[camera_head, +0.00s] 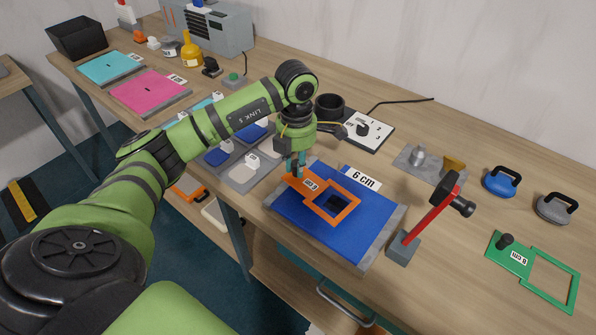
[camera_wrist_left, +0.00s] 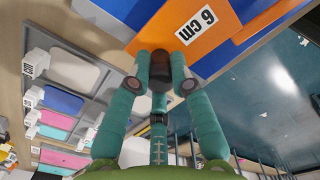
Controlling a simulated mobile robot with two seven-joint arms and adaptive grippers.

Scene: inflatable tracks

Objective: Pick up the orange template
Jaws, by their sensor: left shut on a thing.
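The orange template (camera_head: 312,190) has a square cut-out at one end and a white label on its solid end. In the head view it is over the blue sheet (camera_head: 352,238) beside the 6 cm sign; I cannot tell whether it touches the sheet. My left gripper (camera_head: 297,170) is at the solid end. In the left wrist view the fingers (camera_wrist_left: 161,72) are shut on the template's dark knob, with the orange plate (camera_wrist_left: 160,28) and its 6 cm label beyond. My right gripper is in neither view.
A red-handled hammer (camera_head: 430,218) stands upright in a block right of the sheet. A green template (camera_head: 510,254) lies farther right, near blue (camera_head: 499,183) and grey (camera_head: 553,209) handled weights. A white switch panel (camera_head: 368,133) is behind. Grey trays lie left of the gripper.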

